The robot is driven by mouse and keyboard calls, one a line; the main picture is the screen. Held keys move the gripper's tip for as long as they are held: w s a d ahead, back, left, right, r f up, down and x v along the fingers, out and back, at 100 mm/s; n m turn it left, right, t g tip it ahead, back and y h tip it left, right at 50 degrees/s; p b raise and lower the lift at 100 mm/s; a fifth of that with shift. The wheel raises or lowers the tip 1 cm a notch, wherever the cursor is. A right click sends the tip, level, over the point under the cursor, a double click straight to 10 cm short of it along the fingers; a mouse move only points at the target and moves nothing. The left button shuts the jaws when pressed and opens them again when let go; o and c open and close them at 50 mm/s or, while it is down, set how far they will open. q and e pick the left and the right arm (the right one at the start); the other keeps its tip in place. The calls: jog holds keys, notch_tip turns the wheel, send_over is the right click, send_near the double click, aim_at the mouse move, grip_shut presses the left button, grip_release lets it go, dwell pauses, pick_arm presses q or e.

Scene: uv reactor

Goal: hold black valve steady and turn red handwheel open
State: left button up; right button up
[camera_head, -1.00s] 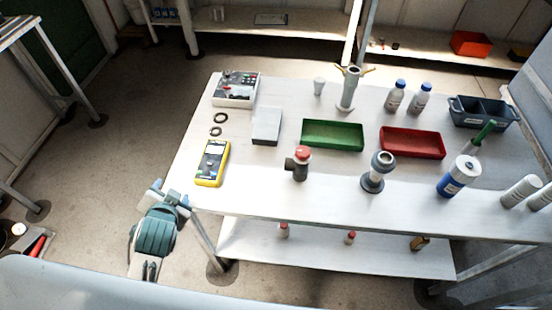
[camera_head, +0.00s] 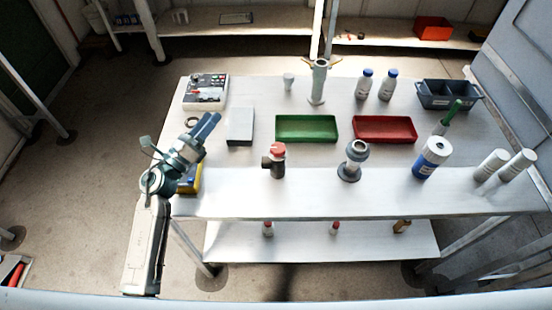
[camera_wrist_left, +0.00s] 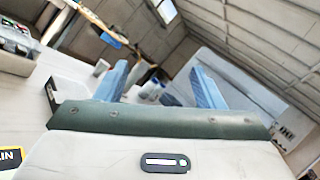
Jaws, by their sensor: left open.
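The black valve (camera_head: 269,164) stands upright on the white table, left of the middle near the front edge. Its red handwheel (camera_head: 278,148) sits on top. My left gripper (camera_head: 208,124) is above the table's left part, over the yellow multimeter (camera_head: 190,183), which it partly hides. It is open and empty, to the left of the valve and apart from it. In the left wrist view its two blue fingers (camera_wrist_left: 160,84) stand wide apart, and I cannot make out the valve there. My right gripper is not in view.
A grey fitting (camera_head: 353,160) stands right of the valve. Behind are a green tray (camera_head: 306,116), a red tray (camera_head: 413,130) and a grey box (camera_head: 240,126). A blue-white canister (camera_head: 432,158) stands farther right. The tabletop around the valve is clear.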

pick_arm(q)
jog(key=d+f+m+g+h, duration=0.45)
jog(key=m+g, duration=0.35)
jog(key=m, duration=0.2)
jog(key=m+g+y, duration=0.3)
jog(key=m+g, duration=0.5)
jog(key=g, duration=0.1)
send_near(270, 166)
jog(key=shift+w+d+f, duration=0.1)
jog(key=shift+w+f, duration=0.3)
jog(key=shift+w, duration=0.2)
jog(key=shift+w+d+f, duration=0.1)
jog(key=shift+w+f, duration=0.25)
jog(key=shift+w, duration=0.3)
jog(key=shift+s+f, duration=0.25)
jog(key=shift+f, duration=0.1)
jog(key=p+x, duration=0.2)
jog(key=x, duration=0.4)
jog(key=shift+s, duration=0.15)
jog(key=shift+d+f+b, duration=0.3)
jog(key=shift+d+b, duration=0.2)
jog(key=shift+b, duration=0.05)
jog(key=shift+d+f+b, duration=0.3)
jog(key=shift+d+b, duration=0.2)
jog(key=shift+b, duration=0.05)
jog(key=shift+d+b, duration=0.35)
jog(key=shift+d, duration=0.4)
